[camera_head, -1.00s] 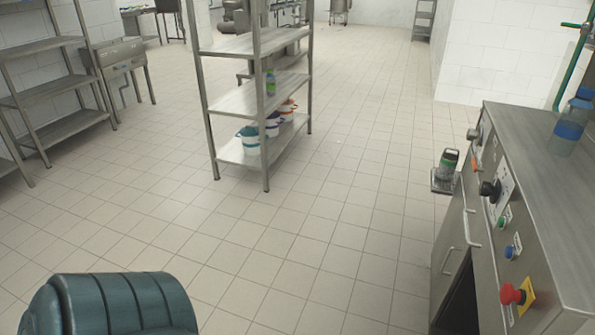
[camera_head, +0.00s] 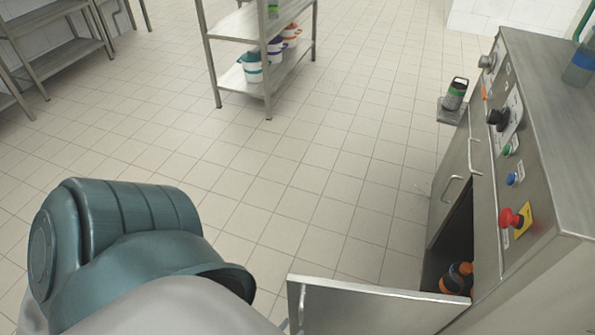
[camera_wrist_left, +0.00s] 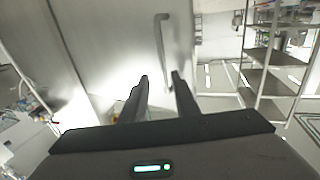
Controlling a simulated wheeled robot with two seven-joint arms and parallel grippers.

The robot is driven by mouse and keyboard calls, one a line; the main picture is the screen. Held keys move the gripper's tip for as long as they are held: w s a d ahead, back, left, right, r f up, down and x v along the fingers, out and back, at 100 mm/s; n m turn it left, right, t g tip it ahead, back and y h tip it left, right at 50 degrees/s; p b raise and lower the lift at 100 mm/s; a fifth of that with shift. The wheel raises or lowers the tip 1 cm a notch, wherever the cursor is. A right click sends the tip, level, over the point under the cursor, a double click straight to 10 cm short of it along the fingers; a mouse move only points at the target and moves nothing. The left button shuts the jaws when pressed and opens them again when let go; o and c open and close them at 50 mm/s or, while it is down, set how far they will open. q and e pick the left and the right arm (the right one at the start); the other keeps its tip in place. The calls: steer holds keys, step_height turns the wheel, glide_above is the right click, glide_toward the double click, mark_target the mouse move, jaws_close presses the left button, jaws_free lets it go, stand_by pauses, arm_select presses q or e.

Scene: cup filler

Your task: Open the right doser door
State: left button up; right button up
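The right doser door (camera_head: 390,312) is the near door of the steel machine. It stands swung wide open, and its lower part is cut off by the frame. Its bar handle (camera_head: 302,305) is near the door's free edge. In the left wrist view a grey door panel (camera_wrist_left: 110,45) with a bar handle (camera_wrist_left: 162,45) fills the middle. My left gripper (camera_wrist_left: 160,77) has its fingers apart, close to the handle's lower end; I cannot tell whether they touch it. In the head view my teal left arm hides this gripper. My right gripper is not in view.
Behind the open door is a dark compartment (camera_head: 455,245) with an orange and black object (camera_head: 457,278). The tiled floor (camera_head: 330,180) left of the machine is clear up to a shelf rack (camera_head: 240,87).

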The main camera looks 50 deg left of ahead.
arm_select(q)
steer(key=s+d+b, duration=0.1)
steer(key=s+d, duration=0.1)
steer(key=s, duration=0.9)
steer(key=shift+d, duration=0.15)
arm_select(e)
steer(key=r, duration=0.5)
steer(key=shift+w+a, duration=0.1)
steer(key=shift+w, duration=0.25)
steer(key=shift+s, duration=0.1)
arm_select(q)
steer(key=shift+s, duration=0.1)
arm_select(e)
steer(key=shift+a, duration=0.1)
